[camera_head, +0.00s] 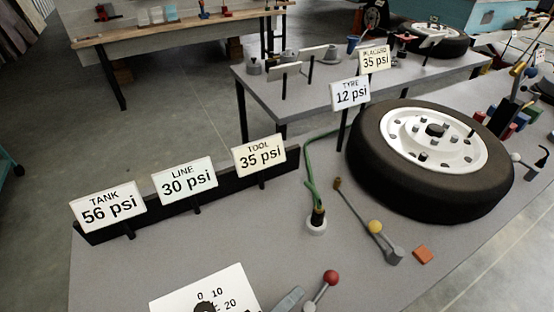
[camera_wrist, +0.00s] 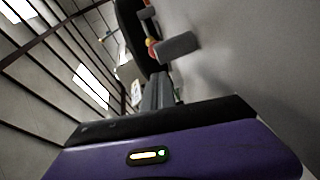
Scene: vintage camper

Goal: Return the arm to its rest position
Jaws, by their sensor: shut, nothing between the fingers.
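My gripper (camera_wrist: 160,82) shows in the wrist view as dark grey fingers, closed together with nothing between them, beyond the purple wrist housing. The wrist camera is tilted, with the grey tabletop at right and the roof at left. A grey block and a small red-orange knob (camera_wrist: 152,47) lie beyond the fingertips. I cannot clearly make out my arm in the head view.
The grey table (camera_head: 240,225) holds a black tire with a white wheel (camera_head: 372,168), pressure signs on a black rail (camera_head: 160,210), a red-knobbed lever (camera_head: 331,277), a yellow-knobbed lever (camera_head: 376,227) and a dial card (camera_head: 190,292). A second table (camera_head: 300,88) stands behind.

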